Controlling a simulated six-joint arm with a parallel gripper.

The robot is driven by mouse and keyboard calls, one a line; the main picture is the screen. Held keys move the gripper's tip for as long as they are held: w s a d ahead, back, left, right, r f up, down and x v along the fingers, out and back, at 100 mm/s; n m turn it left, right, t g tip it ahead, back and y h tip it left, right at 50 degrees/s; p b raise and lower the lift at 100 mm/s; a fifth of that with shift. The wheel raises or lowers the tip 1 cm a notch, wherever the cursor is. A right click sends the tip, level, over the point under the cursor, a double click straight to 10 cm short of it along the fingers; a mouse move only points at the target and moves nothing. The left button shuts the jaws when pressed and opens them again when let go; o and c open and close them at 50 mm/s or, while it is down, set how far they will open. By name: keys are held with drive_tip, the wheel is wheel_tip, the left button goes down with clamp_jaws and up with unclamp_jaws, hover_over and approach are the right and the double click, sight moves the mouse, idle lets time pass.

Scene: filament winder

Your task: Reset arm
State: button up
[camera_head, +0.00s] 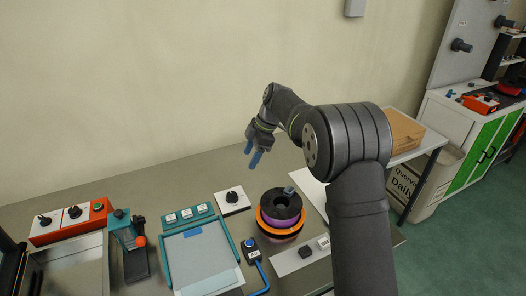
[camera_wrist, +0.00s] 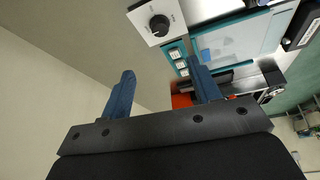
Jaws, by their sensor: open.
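My gripper (camera_head: 254,157) is raised in the air above the back of the grey bench, near the wall, in the head view. Its two blue fingers are apart with nothing between them. They also show in the wrist view (camera_wrist: 164,88), open and empty. My dark grey arm bends over from the right side. The stack of spools (camera_head: 281,211), with purple and orange on it, stands on the bench to the lower right of the gripper. The gripper touches nothing that I can see.
A white plate with a black knob (camera_head: 232,199) lies on the bench, beside a teal-framed panel (camera_head: 203,258). A red control box (camera_head: 72,221) stands left. A cardboard box (camera_head: 405,137) stands behind my arm. The back left bench is clear.

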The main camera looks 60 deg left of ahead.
sight(233, 194)
drive_tip(key=x, duration=1.7)
drive_tip(key=shift+f, duration=0.2)
